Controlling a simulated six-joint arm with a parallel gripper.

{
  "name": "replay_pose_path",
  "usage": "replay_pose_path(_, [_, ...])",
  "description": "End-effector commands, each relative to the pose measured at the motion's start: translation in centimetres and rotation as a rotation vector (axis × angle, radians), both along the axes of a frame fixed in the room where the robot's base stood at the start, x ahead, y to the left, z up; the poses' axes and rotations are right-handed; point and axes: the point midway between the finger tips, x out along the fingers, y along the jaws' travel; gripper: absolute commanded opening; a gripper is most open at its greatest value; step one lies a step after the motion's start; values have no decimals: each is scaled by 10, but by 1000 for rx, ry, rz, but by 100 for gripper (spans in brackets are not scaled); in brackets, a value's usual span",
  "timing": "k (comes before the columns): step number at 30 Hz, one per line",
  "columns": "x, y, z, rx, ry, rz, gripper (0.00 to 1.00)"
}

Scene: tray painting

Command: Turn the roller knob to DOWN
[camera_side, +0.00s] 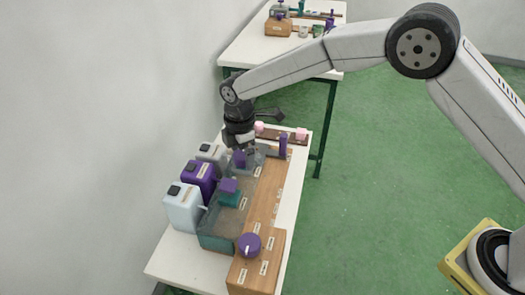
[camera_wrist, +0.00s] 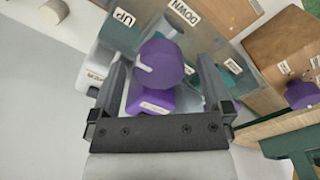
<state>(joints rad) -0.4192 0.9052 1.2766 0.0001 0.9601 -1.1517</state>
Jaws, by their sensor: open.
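A purple round knob (camera_wrist: 165,62) with a short white mark on its left side shows in the wrist view. An UP label (camera_wrist: 124,17) and a DOWN label (camera_wrist: 184,12) are beyond it, upside down in the picture. My gripper (camera_wrist: 162,68) is open, with one finger on each side of the knob in the picture and gaps between. I cannot tell how deep the fingers reach. In the side view my gripper (camera_side: 243,149) is low over the far end of the grey trough, just above a purple part (camera_side: 239,159) that may be this knob.
In the side view, another purple knob (camera_side: 249,244) stands on a wooden box at the near end. A purple canister (camera_side: 199,178) and two pale ones line the left edge. A purple post (camera_side: 283,146) stands right of my gripper. A second table (camera_side: 246,50) is behind.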

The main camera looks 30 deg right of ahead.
Motion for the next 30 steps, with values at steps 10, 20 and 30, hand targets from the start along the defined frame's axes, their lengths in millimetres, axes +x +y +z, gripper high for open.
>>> replay_pose_path(10, [0, 0, 0, 0, 0, 0, 59])
replay_pose_path(20, [0, 0, 0, 0, 0, -4, 6])
replay_pose_path(30, [0, 0, 0, 0, 0, -97, 6])
